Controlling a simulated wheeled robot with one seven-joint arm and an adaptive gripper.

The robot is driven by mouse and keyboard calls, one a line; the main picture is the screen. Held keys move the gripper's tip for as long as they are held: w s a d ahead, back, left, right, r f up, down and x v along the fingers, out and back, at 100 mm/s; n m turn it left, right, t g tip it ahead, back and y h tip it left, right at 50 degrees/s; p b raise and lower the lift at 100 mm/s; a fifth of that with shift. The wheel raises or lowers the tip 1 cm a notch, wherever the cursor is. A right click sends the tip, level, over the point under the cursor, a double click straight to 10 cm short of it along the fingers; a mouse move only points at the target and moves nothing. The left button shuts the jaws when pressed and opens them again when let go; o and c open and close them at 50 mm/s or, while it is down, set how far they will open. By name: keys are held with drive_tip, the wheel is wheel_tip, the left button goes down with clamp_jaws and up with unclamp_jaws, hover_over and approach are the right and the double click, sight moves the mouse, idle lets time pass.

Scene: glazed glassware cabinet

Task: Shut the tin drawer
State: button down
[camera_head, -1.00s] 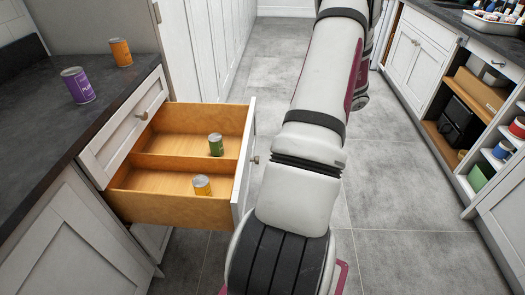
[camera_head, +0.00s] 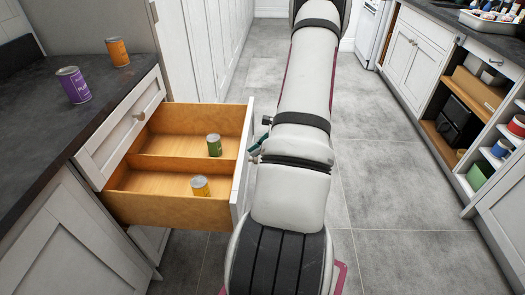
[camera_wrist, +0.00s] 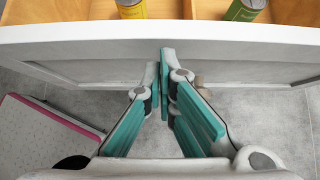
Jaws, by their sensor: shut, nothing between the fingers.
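The tin drawer (camera_head: 175,212) is pulled out from the cabinet on the left, with its white front (camera_head: 242,165) facing right. A divider splits its wooden inside. A green tin (camera_head: 214,146) stands in the far compartment and a yellow tin (camera_head: 200,187) in the near one. The wrist view shows the white drawer front (camera_wrist: 80,48), the yellow tin (camera_wrist: 131,9) and the green tin (camera_wrist: 243,10) beyond it. My gripper (camera_wrist: 165,62) is shut and empty, its teal fingertips at the outer face of the front. I cannot tell whether they touch it. A knob (camera_wrist: 286,90) shows right of the fingers.
A purple tin (camera_head: 74,85) and an orange tin (camera_head: 118,52) stand on the dark counter (camera_head: 40,120) above the drawer. Open shelves (camera_head: 470,130) line the right side. The grey tiled floor (camera_head: 390,170) between is clear.

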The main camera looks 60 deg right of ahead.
idle(0.3)
drive_tip(key=w+a+b, duration=0.2)
drive_tip(key=w+a, duration=0.3)
drive_tip(key=w, duration=0.8)
drive_tip(key=w+a+b, duration=0.2)
drive_tip(key=w+a, duration=0.3)
drive_tip(key=w, duration=0.8)
drive_tip(key=w+a+b, duration=0.2)
drive_tip(key=w+a, duration=0.4)
drive_tip(key=w, duration=0.6)
drive_tip(key=shift+w, duration=0.4)
drive_tip(key=shift+w+a+r, duration=0.1)
drive_tip(key=shift+a, duration=0.05)
